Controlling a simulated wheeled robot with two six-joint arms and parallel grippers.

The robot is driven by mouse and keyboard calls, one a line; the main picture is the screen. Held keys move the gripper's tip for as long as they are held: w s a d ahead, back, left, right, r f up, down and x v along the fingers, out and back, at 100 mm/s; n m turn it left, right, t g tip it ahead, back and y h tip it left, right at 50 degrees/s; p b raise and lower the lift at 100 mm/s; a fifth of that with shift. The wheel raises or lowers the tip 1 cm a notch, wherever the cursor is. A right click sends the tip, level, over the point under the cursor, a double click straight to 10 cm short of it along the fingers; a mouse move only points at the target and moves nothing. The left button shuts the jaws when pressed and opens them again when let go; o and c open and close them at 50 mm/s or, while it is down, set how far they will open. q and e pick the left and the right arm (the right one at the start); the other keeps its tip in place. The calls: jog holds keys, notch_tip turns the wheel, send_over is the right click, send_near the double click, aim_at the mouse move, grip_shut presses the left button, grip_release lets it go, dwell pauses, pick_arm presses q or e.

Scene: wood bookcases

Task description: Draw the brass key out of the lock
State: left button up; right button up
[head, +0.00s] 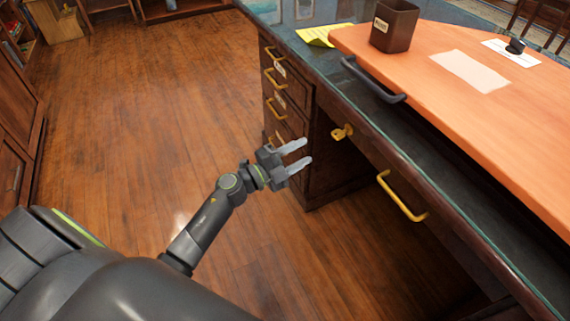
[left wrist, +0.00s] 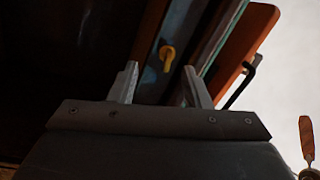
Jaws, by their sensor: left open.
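The brass key (head: 342,132) sticks out of the lock in the front of the desk drawer (head: 372,158), left of the drawer's brass handle (head: 402,197). In the left wrist view the key (left wrist: 167,56) shows ahead, between the two fingertips in the picture. My left gripper (head: 306,153) is open and empty, a little to the left of the key and apart from it. Its fingers (left wrist: 160,85) also show in the left wrist view. The lock itself is mostly hidden behind the key. My right gripper is not in view.
The dark desk has a side stack of drawers with brass handles (head: 276,78). On top lie an orange board (head: 430,50) with a dark handle (head: 373,82), a pen cup (head: 394,25), papers (head: 470,71) and a yellow note (head: 322,36). The wood floor at left is clear.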

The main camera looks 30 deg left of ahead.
aim_at(333, 137)
pick_arm(q)
jog(key=w+d+r+m, duration=0.1)
jog(key=w, duration=0.1)
jog(key=w+d+r+h, duration=0.1)
jog(key=d, duration=0.1)
jog(key=w+d+r+m, duration=0.1)
jog(key=w+d, duration=0.1)
jog(key=shift+w+d+m+g+h, duration=0.2)
jog(key=shift+w+m+g+h, duration=0.1)
jog(key=shift+w+d+r, duration=0.1)
jog(key=shift+w+d, duration=0.3)
jog(key=shift+w, duration=0.15)
jog(key=shift+w+d, duration=0.2)
jog(key=shift+w, duration=0.1)
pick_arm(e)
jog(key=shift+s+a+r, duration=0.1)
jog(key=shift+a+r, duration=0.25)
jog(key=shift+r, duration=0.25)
pick_arm(q)
jog(key=shift+c, duration=0.2)
grip_shut()
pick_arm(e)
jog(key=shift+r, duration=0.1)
